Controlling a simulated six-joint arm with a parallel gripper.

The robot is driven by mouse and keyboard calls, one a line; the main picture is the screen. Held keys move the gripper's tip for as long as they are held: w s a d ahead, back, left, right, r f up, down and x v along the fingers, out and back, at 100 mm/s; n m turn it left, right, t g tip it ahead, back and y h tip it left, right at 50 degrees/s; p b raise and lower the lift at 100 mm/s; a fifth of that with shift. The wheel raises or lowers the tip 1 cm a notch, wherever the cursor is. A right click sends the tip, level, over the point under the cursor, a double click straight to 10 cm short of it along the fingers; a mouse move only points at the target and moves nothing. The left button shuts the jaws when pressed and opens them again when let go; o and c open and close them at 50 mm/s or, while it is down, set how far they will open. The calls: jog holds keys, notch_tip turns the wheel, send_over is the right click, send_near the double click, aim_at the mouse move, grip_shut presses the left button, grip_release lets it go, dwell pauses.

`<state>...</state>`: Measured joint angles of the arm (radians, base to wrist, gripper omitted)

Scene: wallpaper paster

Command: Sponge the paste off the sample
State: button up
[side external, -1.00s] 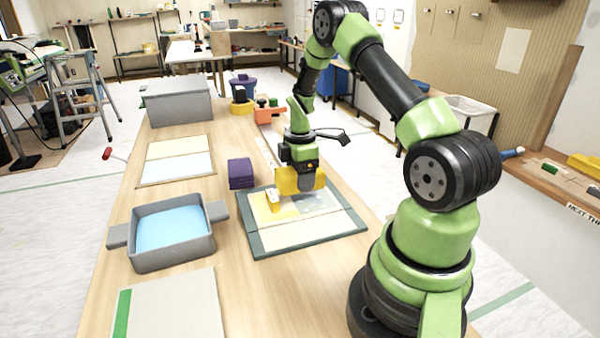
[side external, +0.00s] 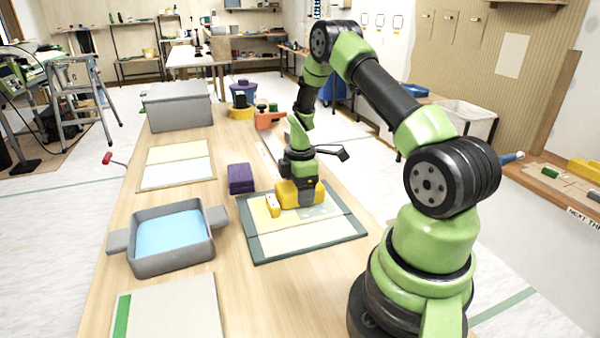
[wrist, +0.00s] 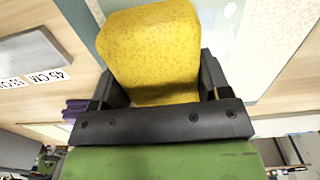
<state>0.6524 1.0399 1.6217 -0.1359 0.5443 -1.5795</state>
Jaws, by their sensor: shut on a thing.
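My gripper (side external: 298,182) is over the far part of the sample board, shut on a yellow sponge (wrist: 152,50). In the wrist view the sponge fills the space between the two dark fingers. In the side view the sponge is low at the board's surface; I cannot tell whether it touches. The sample (side external: 300,239) is a pale panel in a dark green-grey frame, with its far part partly hidden by the sponge and gripper.
A grey basin of blue water (side external: 172,232) stands left of the sample. A purple block (side external: 241,178) sits behind it. A two-tone panel (side external: 177,165), a grey box (side external: 178,106) and a pale board with a green strip (side external: 168,308) also lie on the table.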

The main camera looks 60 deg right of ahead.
aim_at(311, 217)
jog(key=s+a, duration=0.5)
jog(key=w+d, duration=0.5)
jog(key=shift+w+d+r, duration=0.1)
notch_tip(311, 217, up, 7)
jog(key=shift+r, duration=0.5)
